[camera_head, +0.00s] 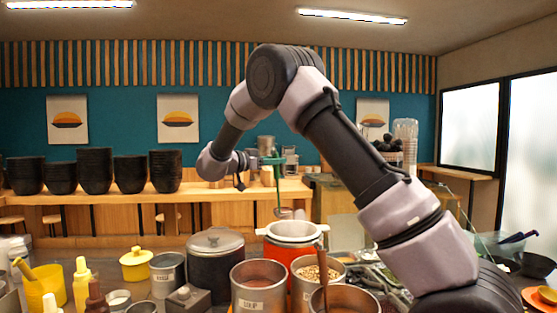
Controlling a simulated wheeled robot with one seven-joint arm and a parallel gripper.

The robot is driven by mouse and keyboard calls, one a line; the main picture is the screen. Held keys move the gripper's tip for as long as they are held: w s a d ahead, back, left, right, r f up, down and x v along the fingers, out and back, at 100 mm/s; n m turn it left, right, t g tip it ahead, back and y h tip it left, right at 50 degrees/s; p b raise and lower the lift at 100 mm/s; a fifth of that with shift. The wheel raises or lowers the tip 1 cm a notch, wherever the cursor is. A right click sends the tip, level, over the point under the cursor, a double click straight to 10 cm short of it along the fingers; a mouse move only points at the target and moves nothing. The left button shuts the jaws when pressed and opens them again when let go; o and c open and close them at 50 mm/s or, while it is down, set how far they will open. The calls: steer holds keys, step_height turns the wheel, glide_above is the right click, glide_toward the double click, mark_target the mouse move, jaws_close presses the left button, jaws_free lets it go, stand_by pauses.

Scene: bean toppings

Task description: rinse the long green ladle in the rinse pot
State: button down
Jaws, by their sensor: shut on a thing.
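My gripper (258,163) is raised above the counter, shut on the long green ladle (277,184). The ladle hangs nearly upright, with its green handle at the top and its small bowl (283,212) at the bottom. The bowl is in the air, above and behind the white-rimmed red pot in the picture. The rinse pot (168,273) appears to be the small metal pot with a hard-to-read label, at the lower left. It is well apart from the ladle. Its contents cannot be made out.
A large dark lidded pot (215,268) stands between the labelled pot and the red pot (291,246). A soup pot (258,291) and a bean pot (318,279) stand in front. A yellow pot (138,265) and bottles crowd the left. The air above is free.

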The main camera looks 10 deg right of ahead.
steer(key=shift+f, duration=0.65)
steer(key=shift+s+d+f, duration=0.1)
steer(key=shift+d+f, duration=0.05)
steer(key=shift+f, duration=0.05)
steer(key=s+d+f+m+y, duration=0.2)
steer(key=s+d+m+y, duration=0.15)
steer(key=d, duration=0.35)
steer(key=s+d+f+m+y, duration=0.2)
steer(key=s+d+m, duration=0.15)
steer(key=d, duration=0.25)
steer(key=s+d+f+m+y, duration=0.2)
steer(key=d+f, duration=0.4)
steer(key=f, duration=0.3)
steer(key=shift+s+f+m+t+y, duration=0.2)
steer(key=shift+s+m+t+y, duration=0.2)
steer(key=shift+s+y, duration=0.3)
stand_by(0.3)
